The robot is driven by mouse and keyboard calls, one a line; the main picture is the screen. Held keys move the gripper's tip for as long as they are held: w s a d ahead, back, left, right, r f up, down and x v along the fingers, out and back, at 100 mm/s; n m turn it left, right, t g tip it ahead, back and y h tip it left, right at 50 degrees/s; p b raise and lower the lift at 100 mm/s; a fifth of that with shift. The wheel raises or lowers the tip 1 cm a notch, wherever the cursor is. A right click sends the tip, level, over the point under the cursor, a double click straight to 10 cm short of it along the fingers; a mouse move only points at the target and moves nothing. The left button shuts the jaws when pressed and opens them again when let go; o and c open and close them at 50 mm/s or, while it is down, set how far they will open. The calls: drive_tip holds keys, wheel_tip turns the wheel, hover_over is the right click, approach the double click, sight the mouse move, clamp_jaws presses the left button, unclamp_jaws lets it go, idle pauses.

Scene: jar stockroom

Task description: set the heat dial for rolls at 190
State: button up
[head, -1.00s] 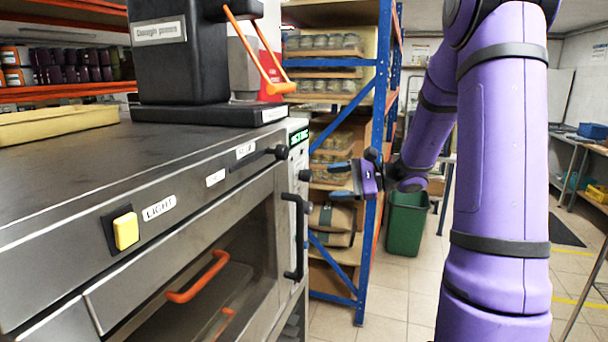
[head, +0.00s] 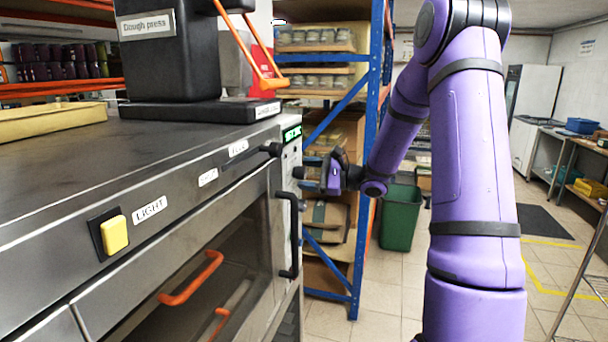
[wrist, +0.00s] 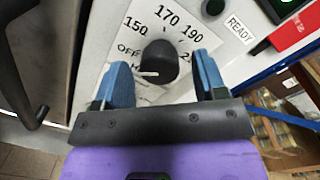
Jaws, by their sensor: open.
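The heat dial is a black knob (wrist: 158,62) on a white scale plate (wrist: 118,28) in the wrist view. The plate reads OFF, 150, 170, 190 and a further number partly hidden by a finger. A pale mark shows at the knob's lower left; I cannot tell the exact setting. My gripper (wrist: 160,68) is open, with one blue finger on each side of the knob and gaps visible between. In the head view my gripper (head: 318,173) is close to the small dark knob (head: 298,172) on the oven's front end panel.
The steel oven (head: 60,210) has a black door handle (head: 290,235) close to my gripper. A READY label (wrist: 240,28) and a red piece (wrist: 295,32) lie beside the dial plate. A blue-framed shelf rack (head: 365,200) and a green bin (head: 400,217) stand behind my arm.

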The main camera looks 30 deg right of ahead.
drive_tip(key=shift+w+a, duration=0.45)
drive_tip(key=shift+w, duration=0.05)
drive_tip(key=c, duration=0.9)
